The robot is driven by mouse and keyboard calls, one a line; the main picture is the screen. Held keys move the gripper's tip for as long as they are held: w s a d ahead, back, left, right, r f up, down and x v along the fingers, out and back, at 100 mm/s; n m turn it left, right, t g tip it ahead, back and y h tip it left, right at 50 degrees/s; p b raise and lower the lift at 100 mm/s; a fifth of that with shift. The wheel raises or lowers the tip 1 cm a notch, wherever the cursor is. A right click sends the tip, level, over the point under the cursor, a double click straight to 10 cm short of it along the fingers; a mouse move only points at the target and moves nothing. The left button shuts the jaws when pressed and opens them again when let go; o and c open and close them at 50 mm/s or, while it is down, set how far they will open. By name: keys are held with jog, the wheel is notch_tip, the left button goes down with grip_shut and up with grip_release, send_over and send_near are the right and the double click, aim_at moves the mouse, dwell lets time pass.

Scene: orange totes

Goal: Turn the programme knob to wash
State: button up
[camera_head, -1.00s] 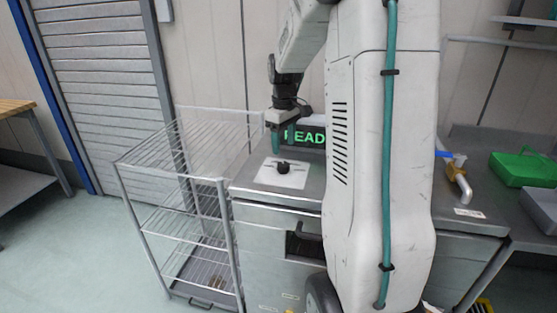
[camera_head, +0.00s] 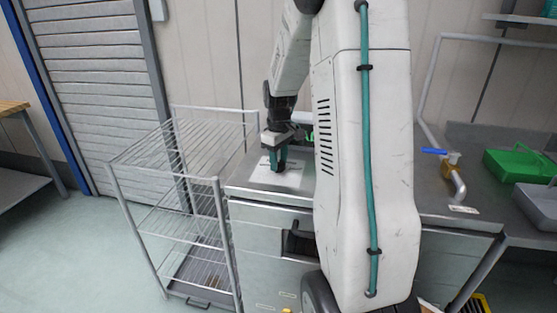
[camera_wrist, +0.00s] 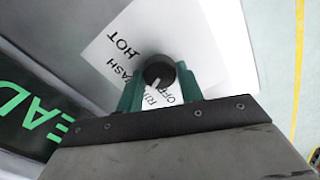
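The programme knob (camera_wrist: 158,71) is round and black with a white pointer line. It sits on a white label plate (camera_head: 292,179) on top of the steel machine (camera_head: 262,212). In the wrist view the pointer is toward the bottom and slightly left, near the partly hidden "RIN" word. "HOT", "ASH" and "OFF" also show around it. My gripper (camera_wrist: 159,85) has green fingers on either side of the knob; whether they press on it I cannot tell. In the head view my gripper (camera_head: 277,160) is down at the plate and hides the knob.
A wire rack trolley (camera_head: 170,150) stands left of the machine. The green lit display (camera_wrist: 30,118) is mostly hidden behind my arm in the head view. A blue-handled tap (camera_head: 452,168), a green box (camera_head: 518,166) and a grey tray (camera_head: 538,203) are at right.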

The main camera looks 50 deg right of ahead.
aim_at(279, 163)
jog(key=shift+m, duration=0.3)
jog(key=m, duration=0.4)
jog(key=shift+m, duration=2)
jog(key=o, duration=1)
notch_tip(279, 163, up, 8)
jog(key=shift+f, duration=0.1)
